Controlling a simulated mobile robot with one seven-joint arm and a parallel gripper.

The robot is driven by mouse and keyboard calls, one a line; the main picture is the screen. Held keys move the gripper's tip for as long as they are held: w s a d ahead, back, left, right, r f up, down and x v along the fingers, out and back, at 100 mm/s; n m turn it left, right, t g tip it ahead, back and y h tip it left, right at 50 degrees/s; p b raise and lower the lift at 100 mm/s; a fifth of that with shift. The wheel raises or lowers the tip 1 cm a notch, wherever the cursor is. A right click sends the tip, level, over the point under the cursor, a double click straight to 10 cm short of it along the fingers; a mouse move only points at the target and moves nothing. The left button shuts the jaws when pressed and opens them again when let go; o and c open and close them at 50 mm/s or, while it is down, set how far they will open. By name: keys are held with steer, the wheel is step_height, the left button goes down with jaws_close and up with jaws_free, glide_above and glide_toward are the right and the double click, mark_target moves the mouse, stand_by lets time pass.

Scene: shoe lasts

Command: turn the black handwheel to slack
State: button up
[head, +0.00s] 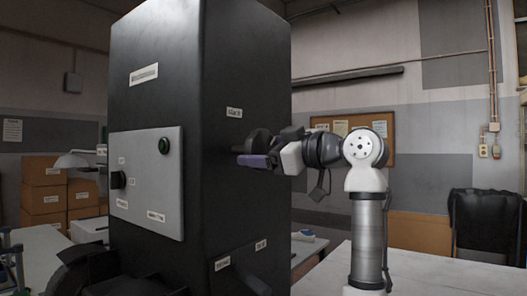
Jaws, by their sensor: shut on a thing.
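A tall black machine cabinet (155,100) fills the left and middle of the head view. On its right-hand face, below a small white label (234,113) that seems to read slack, is the black handwheel (258,139). Only part of its dark rim shows, seen nearly edge-on; my gripper hides the rest. My gripper (254,160), with purplish fingers, reaches in from the right and is shut on the handwheel. The exact spot of the grip and the wheel's angle are hard to tell.
Dark machine parts (110,272) jut out low in front. Cardboard boxes (43,188) stand behind left. A pale table (420,272) lies right.

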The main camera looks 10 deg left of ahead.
steer(key=n, duration=0.4)
steer(key=shift+n, duration=2.8)
steer(key=o, duration=1)
steer(key=shift+d, duration=0.1)
steer(key=b+v, duration=0.4)
steer(key=v, duration=0.9)
steer(key=shift+s+d, duration=0.25)
steer(key=shift+d, duration=0.05)
steer(key=shift+f, duration=0.1)
